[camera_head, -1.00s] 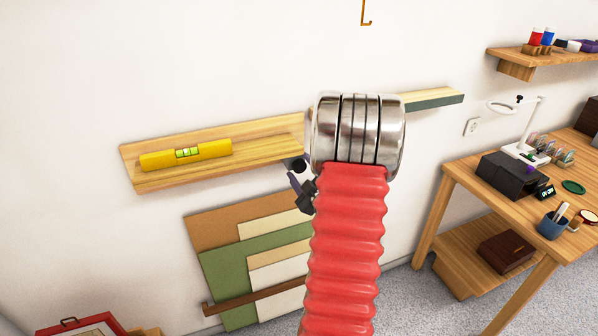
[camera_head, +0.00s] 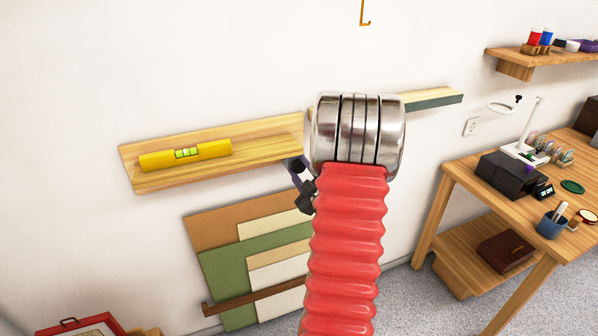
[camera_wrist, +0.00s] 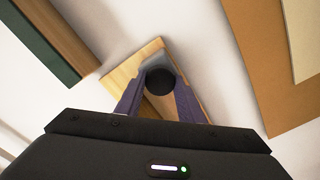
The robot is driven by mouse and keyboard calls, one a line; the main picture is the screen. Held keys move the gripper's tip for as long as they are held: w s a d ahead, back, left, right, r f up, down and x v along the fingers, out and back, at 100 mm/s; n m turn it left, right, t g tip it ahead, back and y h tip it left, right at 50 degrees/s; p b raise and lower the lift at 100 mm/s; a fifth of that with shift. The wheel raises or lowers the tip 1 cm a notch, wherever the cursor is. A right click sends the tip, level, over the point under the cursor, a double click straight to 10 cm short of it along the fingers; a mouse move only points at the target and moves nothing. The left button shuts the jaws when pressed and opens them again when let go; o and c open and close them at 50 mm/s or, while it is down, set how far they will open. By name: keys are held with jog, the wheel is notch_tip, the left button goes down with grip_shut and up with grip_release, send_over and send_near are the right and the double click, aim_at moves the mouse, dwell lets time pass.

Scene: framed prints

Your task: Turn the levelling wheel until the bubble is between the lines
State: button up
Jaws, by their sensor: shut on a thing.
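A yellow spirit level (camera_head: 186,155) lies on the left part of a wooden wall shelf (camera_head: 265,131). Its green vial (camera_head: 187,153) shows in the head view, but the bubble is too small to place surely against the lines. In the wrist view my gripper (camera_wrist: 160,84) is shut on a dark round wheel (camera_wrist: 160,80) below a wooden piece (camera_wrist: 139,60).
Mat boards (camera_head: 250,250) lean on the wall below the shelf. At right stand a workbench (camera_head: 460,172) with a lamp and black boxes, and a higher shelf (camera_head: 515,56). A brass hook (camera_head: 365,22) hangs above.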

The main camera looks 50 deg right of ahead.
jog(key=shift+f+m, duration=0.25)
jog(key=shift+m, duration=0.05)
jog(key=shift+a+f+m, duration=0.1)
jog(key=shift+m, duration=2.5)
jog(key=o, duration=1.1)
jog(key=shift+c, duration=0.2)
jog(key=shift+r, duration=0.2)
